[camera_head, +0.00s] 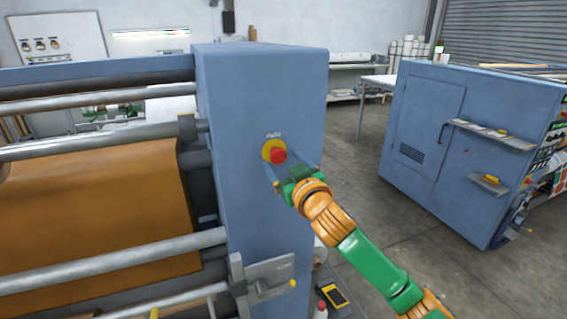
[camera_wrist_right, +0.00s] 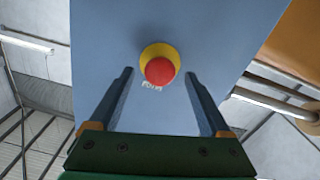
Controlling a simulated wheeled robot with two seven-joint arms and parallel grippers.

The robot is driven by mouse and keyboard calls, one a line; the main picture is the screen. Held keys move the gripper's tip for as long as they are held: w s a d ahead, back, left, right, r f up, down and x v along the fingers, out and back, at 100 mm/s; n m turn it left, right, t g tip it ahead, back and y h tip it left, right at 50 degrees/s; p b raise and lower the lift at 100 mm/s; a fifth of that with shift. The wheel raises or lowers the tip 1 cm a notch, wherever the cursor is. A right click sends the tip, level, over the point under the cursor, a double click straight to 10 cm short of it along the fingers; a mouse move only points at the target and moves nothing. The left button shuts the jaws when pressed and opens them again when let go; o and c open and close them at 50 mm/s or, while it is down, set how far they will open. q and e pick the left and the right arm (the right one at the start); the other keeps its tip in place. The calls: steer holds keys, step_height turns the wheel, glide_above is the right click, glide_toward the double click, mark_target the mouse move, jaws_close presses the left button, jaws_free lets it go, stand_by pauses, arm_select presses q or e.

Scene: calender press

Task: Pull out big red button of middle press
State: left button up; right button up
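The big red button (camera_head: 278,156) sits on a round yellow base on the blue end housing of the press (camera_head: 262,90) in the head view. The right wrist view shows the same red button (camera_wrist_right: 159,71) straight ahead, beyond the fingertips. My right gripper (camera_head: 293,168) is just right of the button in the head view. In the right wrist view the fingers of my right gripper (camera_wrist_right: 158,78) are spread wide, one to each side of the button, with nothing between them. I cannot tell the exact gap to the button. My left gripper is not in view.
Metal rollers (camera_head: 110,145) and an orange-brown sheet (camera_head: 100,205) fill the left. A grey bracket (camera_head: 268,280) juts out below the button. Another blue machine (camera_head: 440,130) with small shelves stands at the right. Open floor (camera_head: 365,200) lies between the machines.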

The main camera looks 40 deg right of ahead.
steer(key=shift+s+f, duration=0.1)
steer(key=shift+s, duration=0.1)
steer(key=b+v, duration=0.2)
steer(key=v, duration=0.4)
steer(key=shift+s+b, duration=0.35)
steer(key=shift+s, duration=0.05)
steer(key=shift+w+a, duration=0.1)
